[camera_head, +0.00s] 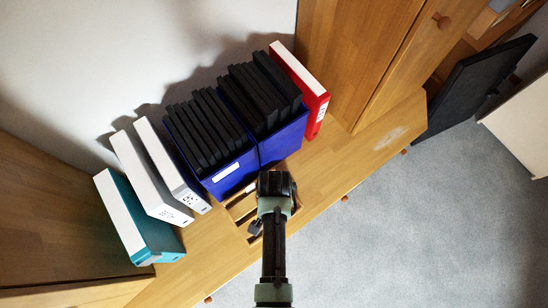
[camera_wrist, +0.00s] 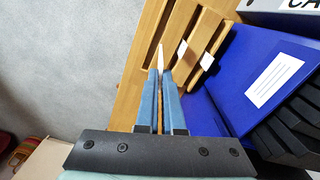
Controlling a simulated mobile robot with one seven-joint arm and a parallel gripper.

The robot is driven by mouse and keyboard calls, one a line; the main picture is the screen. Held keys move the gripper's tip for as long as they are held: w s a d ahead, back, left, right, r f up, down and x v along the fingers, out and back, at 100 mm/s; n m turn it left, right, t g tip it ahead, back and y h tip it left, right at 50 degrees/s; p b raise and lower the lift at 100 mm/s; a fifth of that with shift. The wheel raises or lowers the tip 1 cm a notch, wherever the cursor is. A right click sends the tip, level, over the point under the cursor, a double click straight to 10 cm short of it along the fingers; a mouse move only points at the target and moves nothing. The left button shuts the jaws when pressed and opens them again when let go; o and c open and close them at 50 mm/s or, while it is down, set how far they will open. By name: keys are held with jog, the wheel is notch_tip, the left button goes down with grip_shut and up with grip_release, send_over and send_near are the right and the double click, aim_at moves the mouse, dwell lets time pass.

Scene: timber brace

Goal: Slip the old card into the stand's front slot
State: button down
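A wooden slotted stand (camera_wrist: 172,38) lies below my gripper, its slots showing as dark strips in the wrist view. A narrow white piece (camera_wrist: 160,58), which looks like the card seen nearly edge-on, sticks out between the blue fingertips of my gripper (camera_wrist: 161,74). The fingers are close together on it. Its tip is near the front slot (camera_wrist: 157,38); I cannot tell whether it enters it. Two other white cards (camera_wrist: 182,50) (camera_wrist: 207,62) show at the slots further back. In the head view my gripper (camera_head: 276,180) hides part of the stand (camera_head: 240,208).
Blue boxes (camera_head: 228,175) of black folders stand right behind the stand. White binders (camera_head: 150,178) and a teal binder (camera_head: 150,238) are at left, a red binder (camera_head: 313,98) at right. The wooden top (camera_head: 340,165) is clear to the right; grey floor (camera_head: 400,240) lies in front.

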notch_tip(320, 180, down, 8)
jog(key=s+m+b, duration=0.1)
jog(key=m+b, duration=0.2)
jog(key=b, duration=0.2)
jog(key=shift+m, duration=0.3)
notch_tip(320, 180, down, 5)
jog(key=b, duration=0.3)
jog(key=shift+p, duration=0.3)
dwell(1.0)
jog(key=shift+f, duration=0.1)
jog(key=shift+f+b, duration=2.35)
jog(key=shift+f, duration=0.4)
